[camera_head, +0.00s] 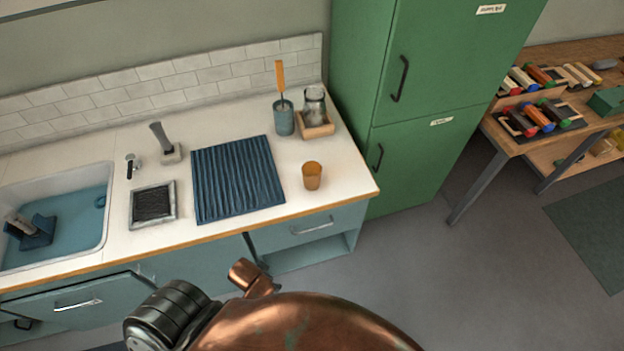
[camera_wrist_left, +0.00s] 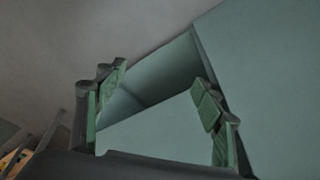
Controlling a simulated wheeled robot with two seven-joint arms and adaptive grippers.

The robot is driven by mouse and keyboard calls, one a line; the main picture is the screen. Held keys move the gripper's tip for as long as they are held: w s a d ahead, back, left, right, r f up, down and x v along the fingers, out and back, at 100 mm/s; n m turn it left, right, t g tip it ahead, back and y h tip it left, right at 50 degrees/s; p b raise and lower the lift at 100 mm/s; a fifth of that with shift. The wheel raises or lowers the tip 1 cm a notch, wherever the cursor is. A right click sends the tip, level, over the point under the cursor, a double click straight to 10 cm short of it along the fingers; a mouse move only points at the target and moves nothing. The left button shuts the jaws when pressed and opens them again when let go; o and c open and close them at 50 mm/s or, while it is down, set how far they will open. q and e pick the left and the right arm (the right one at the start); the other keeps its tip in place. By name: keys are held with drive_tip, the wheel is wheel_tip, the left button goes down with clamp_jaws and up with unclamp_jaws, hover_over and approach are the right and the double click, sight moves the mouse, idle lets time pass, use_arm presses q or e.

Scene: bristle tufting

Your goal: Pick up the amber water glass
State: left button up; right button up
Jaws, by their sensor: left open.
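The amber water glass (camera_head: 312,176) stands upright on the white counter, near its right front corner, in the head view. It is just right of a dark blue ribbed mat and touches nothing else. My left gripper (camera_wrist_left: 157,92) shows only in its wrist view, with its two green-padded fingers spread apart and nothing between them. Teal cabinet panels lie beyond the fingers, and the glass is not in that view. My right gripper is in neither view.
The ribbed mat (camera_head: 237,178) lies left of the glass. Behind stand a teal cup (camera_head: 284,120) with a brush and a clear jar (camera_head: 315,104) on a wooden tray. A green fridge (camera_head: 417,90) rises to the right. The counter around the glass is clear.

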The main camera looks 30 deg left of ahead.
use_arm(q)
drive_tip(key=w+d+r+n+t+h, duration=0.1)
drive_tip(key=w+d+r+n+t, duration=0.45)
drive_tip(key=w+r, duration=0.4)
drive_tip(key=w+d+r+n+t+h, duration=0.2)
drive_tip(key=w+d+r+n+t, duration=0.3)
drive_tip(key=w+r, duration=0.45)
drive_tip(key=w+d+r+n+t+h, duration=0.1)
drive_tip(key=w+d+r+n+t, duration=0.3)
drive_tip(key=w+r+n+t, duration=0.45)
drive_tip(key=w+a+r+n+y, duration=0.3)
drive_tip(key=w+a+n+y, duration=0.15)
drive_tip(key=n+y, duration=0.35)
drive_tip(key=n+g+y, duration=0.9)
drive_tip(key=n+g, duration=0.1)
drive_tip(key=n, duration=0.9)
approach(309, 172)
drive_tip(key=shift+d+r, duration=0.25)
drive_tip(key=shift+d, duration=0.1)
drive_tip(key=shift+w+a+f, duration=0.1)
drive_tip(key=shift+a+f, duration=0.05)
drive_tip(key=shift+a, duration=0.1)
drive_tip(key=x, duration=0.7)
drive_tip(key=shift+a, duration=0.1)
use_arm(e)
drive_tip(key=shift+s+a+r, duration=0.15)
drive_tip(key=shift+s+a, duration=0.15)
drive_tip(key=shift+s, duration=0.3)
use_arm(q)
drive_tip(key=shift+c, duration=0.7)
